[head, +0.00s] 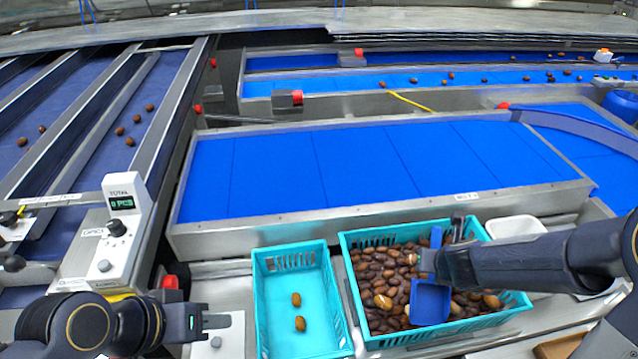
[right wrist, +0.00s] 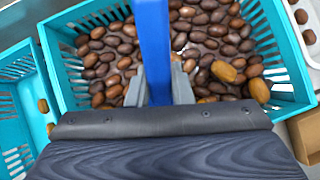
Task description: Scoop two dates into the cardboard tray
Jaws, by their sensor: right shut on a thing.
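My right gripper (head: 430,262) is shut on the handle of a blue scoop (head: 431,303). The scoop is over the full teal crate (head: 352,290), and its blue pan looks empty in the head view. In the right wrist view the blue handle (right wrist: 152,45) stands between the two fingers (right wrist: 158,88); the pan is hidden there. Many brown dates (head: 385,270) fill the crate, a few lighter. A brown cardboard tray (head: 562,346) shows partly at the lower right, and its edge is in the wrist view (right wrist: 306,135). My left gripper (head: 196,322) is away at lower left; its finger gap is unclear.
A second teal crate (head: 262,318) with two light dates stands left of the full one. A white tray (head: 515,228) is behind the right arm. A blue sorting table (head: 350,165) lies behind; conveyors with dates run farther back and left. A counter box (head: 122,205) stands left.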

